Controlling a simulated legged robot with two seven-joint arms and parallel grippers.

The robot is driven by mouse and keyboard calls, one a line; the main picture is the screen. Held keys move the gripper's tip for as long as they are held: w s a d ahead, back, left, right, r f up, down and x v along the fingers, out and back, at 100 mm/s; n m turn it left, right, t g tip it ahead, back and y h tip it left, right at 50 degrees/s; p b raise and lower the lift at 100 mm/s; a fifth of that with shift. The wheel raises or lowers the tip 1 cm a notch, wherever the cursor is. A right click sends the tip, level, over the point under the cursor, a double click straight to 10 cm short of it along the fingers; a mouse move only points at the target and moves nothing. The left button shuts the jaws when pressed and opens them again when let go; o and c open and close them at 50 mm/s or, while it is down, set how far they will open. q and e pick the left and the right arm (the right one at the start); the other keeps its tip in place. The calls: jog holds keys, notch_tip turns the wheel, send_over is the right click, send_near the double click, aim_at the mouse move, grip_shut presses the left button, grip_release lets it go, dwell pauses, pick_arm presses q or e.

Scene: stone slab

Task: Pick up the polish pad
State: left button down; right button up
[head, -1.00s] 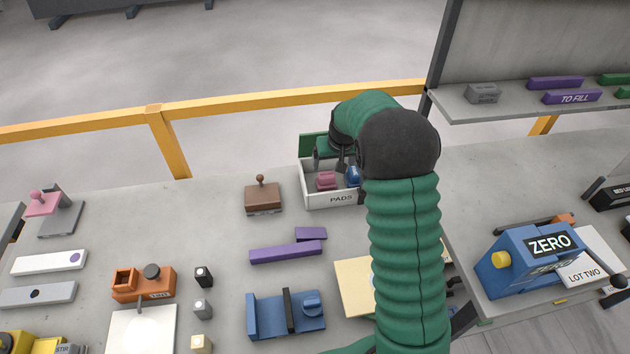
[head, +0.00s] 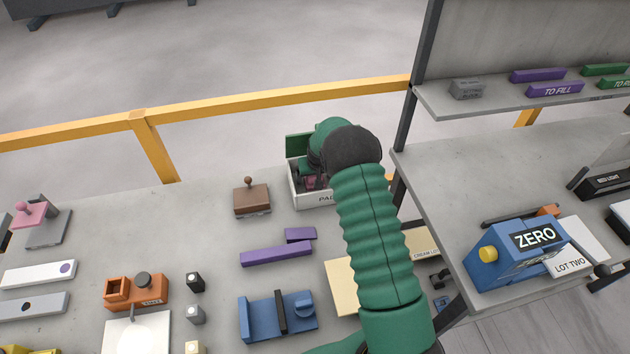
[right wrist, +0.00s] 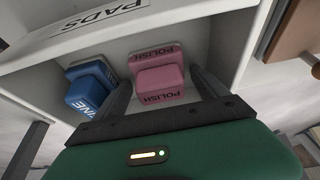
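The pink polish pad (right wrist: 160,78) lies in the white PADS box (right wrist: 180,24), seen close in the right wrist view. In the head view only a little of the pad (head: 311,183) shows, beside my arm in the box (head: 309,201). My right gripper (right wrist: 162,88) reaches into the box, open, with one finger on each side of the pad. I cannot tell whether the fingers touch it. A blue FINE pad (right wrist: 90,88) lies just left of the left finger. My right arm covers much of the box in the head view. My left gripper is out of view.
A brown stamp-like block (head: 252,198) stands left of the box. Purple bars (head: 276,255) and a blue fixture (head: 277,316) lie nearer on the slab. A blue ZERO device (head: 515,252) stands at right. A yellow rail (head: 270,99) runs behind.

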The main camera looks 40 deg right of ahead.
jog(key=shift+s+r, duration=0.1)
jog(key=shift+r, duration=0.05)
jog(key=c, duration=0.5)
jog(key=shift+a, duration=0.25)
jog(key=c, duration=0.9)
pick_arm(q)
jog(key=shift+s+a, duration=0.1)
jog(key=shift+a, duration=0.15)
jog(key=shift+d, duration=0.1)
pick_arm(e)
jog(key=shift+d, duration=0.1)
